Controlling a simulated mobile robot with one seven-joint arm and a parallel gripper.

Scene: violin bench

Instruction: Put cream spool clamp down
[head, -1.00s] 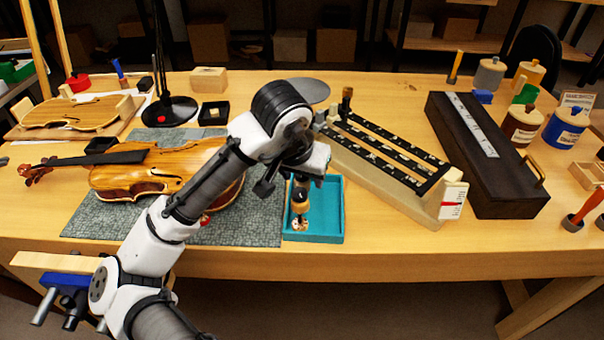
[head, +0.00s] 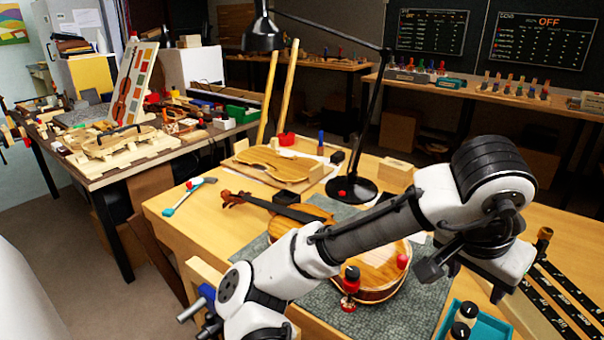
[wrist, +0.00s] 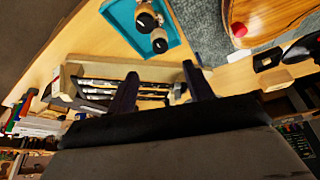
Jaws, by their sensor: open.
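Two cream-and-black spool clamps stand in the teal tray (head: 492,327) at the bottom right of the head view, one at the back (head: 467,312) and one in front (head: 458,331). I cannot tell which of them was last under my gripper. The wrist view also shows both, one farther up (wrist: 145,20) and one lower (wrist: 160,42), in the tray's corner (wrist: 122,17). My gripper (wrist: 160,72) is open and empty, raised clear of the tray.
A violin body (head: 385,270) lies on a grey mat (head: 318,308) left of the tray, with a red spool clamp (head: 350,287) at its edge. A slotted wooden rack (wrist: 75,85) is close to the tray. A black lamp (head: 352,188) stands behind the violin.

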